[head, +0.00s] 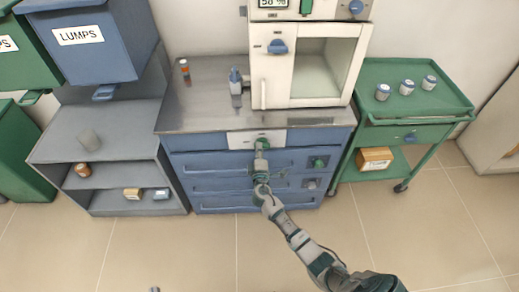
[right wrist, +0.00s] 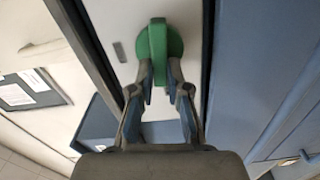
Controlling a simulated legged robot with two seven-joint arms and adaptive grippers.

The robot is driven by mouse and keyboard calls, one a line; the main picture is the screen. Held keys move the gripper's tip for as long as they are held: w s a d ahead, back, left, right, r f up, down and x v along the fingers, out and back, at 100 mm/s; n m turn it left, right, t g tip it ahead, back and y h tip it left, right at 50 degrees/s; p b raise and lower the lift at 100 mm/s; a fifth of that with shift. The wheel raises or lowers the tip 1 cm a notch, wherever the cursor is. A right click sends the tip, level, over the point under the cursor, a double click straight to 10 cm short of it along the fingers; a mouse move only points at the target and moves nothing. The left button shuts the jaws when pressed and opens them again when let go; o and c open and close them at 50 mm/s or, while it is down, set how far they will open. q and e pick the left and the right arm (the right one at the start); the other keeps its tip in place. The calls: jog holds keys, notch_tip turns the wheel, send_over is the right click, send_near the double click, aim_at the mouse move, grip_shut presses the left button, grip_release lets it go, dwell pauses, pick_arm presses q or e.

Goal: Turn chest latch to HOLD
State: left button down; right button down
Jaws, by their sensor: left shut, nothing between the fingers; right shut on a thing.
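The chest latch is a green handle (head: 262,144) on a white panel (head: 240,140) at the top front of the blue drawer chest (head: 215,160). In the right wrist view the green handle (right wrist: 158,50) is a bar on a round green base, lying along the picture's vertical. My right gripper (head: 262,153) is shut on this handle, one finger on each side of it in the right wrist view (right wrist: 160,80). It hides part of the latch in the head view. No HOLD marking is readable. My left gripper (head: 155,289) shows only as a small grey tip at the bottom edge, apart from everything.
A green cart (head: 405,130) stands right, grey shelves (head: 110,150) left. The front floor is clear.

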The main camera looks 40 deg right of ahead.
pick_arm(q)
jog(key=shift+s+a+f+g, duration=0.1)
jog(key=shift+s+f+g, duration=0.15)
jog(key=shift+f, duration=0.25)
pick_arm(e)
jog(key=shift+a+f+n, duration=0.15)
jog(key=shift+n, duration=0.65)
pick_arm(q)
jog(key=shift+f, duration=0.2)
pick_arm(e)
jog(key=c, duration=1.4)
grip_release()
jog(key=shift+f, duration=0.1)
jog(key=shift+c, duration=0.2)
jog(key=o, duration=0.3)
jog(key=shift+w+f, duration=0.1)
jog(key=shift+w, duration=0.05)
pick_arm(q)
jog(key=shift+w, duration=0.25)
jog(key=shift+s+r, duration=0.1)
jog(key=shift+s, duration=0.05)
pick_arm(e)
jog(key=v, duration=1.2)
